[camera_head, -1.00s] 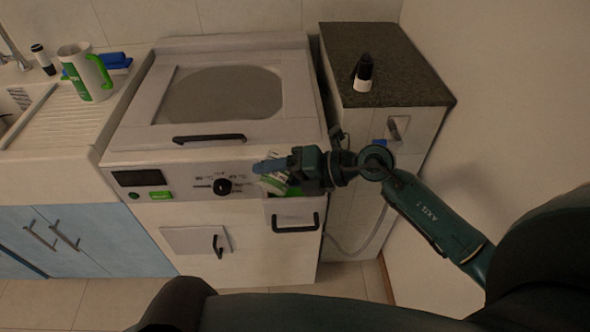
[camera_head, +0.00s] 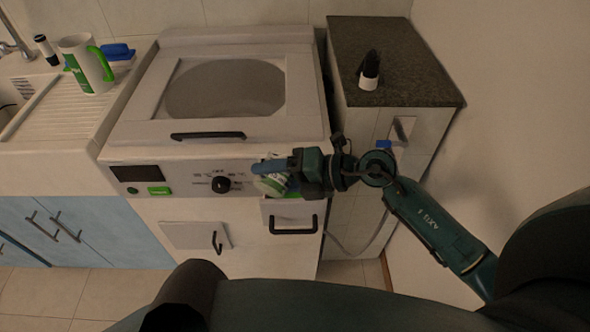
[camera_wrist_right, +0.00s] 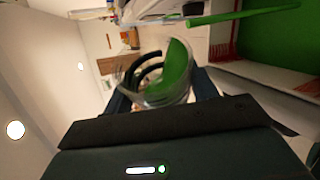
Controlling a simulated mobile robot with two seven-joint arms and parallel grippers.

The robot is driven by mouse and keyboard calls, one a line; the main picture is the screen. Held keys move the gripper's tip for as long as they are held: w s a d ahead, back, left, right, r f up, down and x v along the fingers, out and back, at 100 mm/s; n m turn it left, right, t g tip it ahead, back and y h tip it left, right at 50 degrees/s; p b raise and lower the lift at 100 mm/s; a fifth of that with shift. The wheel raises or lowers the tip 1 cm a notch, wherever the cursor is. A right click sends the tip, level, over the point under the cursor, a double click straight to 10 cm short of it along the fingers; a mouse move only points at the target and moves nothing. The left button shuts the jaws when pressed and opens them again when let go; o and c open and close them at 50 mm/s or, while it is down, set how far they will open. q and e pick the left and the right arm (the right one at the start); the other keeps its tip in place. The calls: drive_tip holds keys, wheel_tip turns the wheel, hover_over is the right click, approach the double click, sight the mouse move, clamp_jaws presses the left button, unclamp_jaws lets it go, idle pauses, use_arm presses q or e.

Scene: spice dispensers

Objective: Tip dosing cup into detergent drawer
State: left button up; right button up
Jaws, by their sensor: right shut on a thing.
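The dosing cup (camera_head: 269,184) is a small clear-white cup with green in it, held in front of the washing machine's control panel. My right gripper (camera_head: 272,167) is shut on it, just above the detergent drawer (camera_head: 292,224). In the right wrist view the cup (camera_wrist_right: 158,78) lies between the fingers, its round rim and green contents showing, and looks tilted. The drawer is pulled out at the machine's upper right front, and a green strip of its inside shows under the gripper. The green interior (camera_wrist_right: 285,38) also shows in the right wrist view. My left gripper is not in view.
The white washing machine (camera_head: 140,132) has a black lid handle and a knob. A green-handled jug (camera_head: 82,66), a blue object (camera_head: 117,52) and a dark bottle (camera_head: 45,50) stand by the sink. Another bottle (camera_head: 369,70) stands on the dark-topped cabinet (camera_head: 420,80).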

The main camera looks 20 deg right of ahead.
drive_tip(key=shift+w+d+r+m+y+p, duration=0.4)
drive_tip(key=shift+w+d+m, duration=0.1)
drive_tip(key=shift+m, duration=0.1)
idle(0.7)
drive_tip(key=shift+w+d+f+m+g+y, duration=0.15)
drive_tip(key=shift+f+m+g+y, duration=0.15)
drive_tip(key=shift+f+m+y, duration=0.25)
idle(0.8)
drive_tip(key=shift+r, duration=0.15)
